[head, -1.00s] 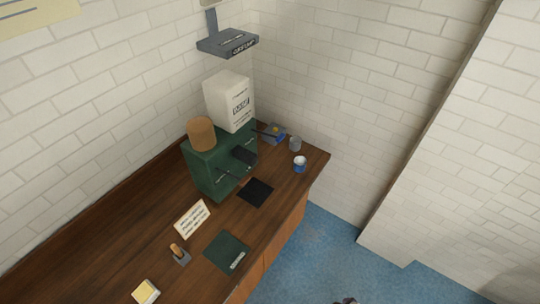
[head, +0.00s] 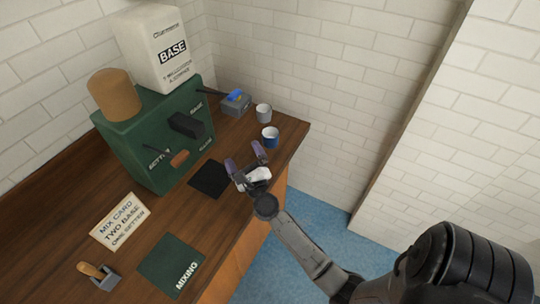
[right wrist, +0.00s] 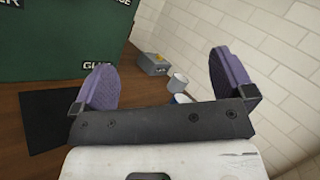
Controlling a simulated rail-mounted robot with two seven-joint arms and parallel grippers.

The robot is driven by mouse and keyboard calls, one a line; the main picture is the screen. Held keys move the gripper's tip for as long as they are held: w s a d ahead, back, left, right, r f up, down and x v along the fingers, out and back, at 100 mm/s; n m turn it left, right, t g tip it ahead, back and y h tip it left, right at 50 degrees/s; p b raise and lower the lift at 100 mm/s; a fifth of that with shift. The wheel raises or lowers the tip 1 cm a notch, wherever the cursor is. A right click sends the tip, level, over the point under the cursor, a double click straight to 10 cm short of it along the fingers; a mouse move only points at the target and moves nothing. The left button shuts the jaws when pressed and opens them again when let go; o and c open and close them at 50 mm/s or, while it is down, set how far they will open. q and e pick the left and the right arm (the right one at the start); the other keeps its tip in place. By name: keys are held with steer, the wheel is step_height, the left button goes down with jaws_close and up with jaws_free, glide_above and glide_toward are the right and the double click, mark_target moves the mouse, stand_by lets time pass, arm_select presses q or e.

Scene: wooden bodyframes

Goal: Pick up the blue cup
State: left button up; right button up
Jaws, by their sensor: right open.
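The blue cup (head: 270,138) stands upright on the wooden counter near its right end, with a pale inside. In the right wrist view only a bit of the blue cup (right wrist: 182,98) shows above the gripper's palm bar. My right gripper (head: 245,157) is open and empty, its purple fingers apart. It is over the counter's front edge, just left of and nearer than the cup. The fingers also show in the right wrist view (right wrist: 163,80), with the cup between them and farther off. My left gripper is not in view.
A grey cup (head: 264,113) stands just behind the blue cup. A grey box (head: 236,104) with a blue top item is at the back. A green dispenser (head: 150,140) stands left, with a black mat (head: 209,179) before it. White walls close the back and right.

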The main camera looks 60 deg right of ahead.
mark_target(269, 139)
steer(key=d+f+m+g+h+b, duration=0.1)
steer(key=d+f+m+g, duration=0.2)
steer(key=f+m, duration=0.1)
steer(key=d+f+m+g+h+b, duration=0.2)
steer(key=d+f+m+g, duration=0.1)
steer(key=f+m, duration=0.1)
steer(key=s+d+f+m+g+h+b, duration=0.1)
steer(key=d+f+m+g+b, duration=0.1)
steer(key=m, duration=0.4)
steer(key=shift+s+d+f+g+h, duration=0.1)
steer(key=shift+d+f+g+h, duration=0.15)
steer(key=shift+f+g, duration=0.25)
steer(key=shift+d+f+g+h, duration=0.15)
steer(key=shift+d+f+g, duration=0.15)
steer(key=shift+f+g, duration=0.2)
steer(key=shift+m+g, duration=0.3)
steer(key=shift+g, duration=0.1)
steer(key=x, duration=0.7)
steer(key=shift+d+f, duration=0.2)
steer(key=shift+d, duration=0.1)
steer(key=shift+b+x, duration=0.4)
steer(key=shift+x, duration=0.55)
steer(key=shift+f+b+x, duration=0.15)
steer(key=shift+x, duration=0.95)
steer(key=shift+f+b+x, duration=0.15)
steer(key=shift+x, duration=0.9)
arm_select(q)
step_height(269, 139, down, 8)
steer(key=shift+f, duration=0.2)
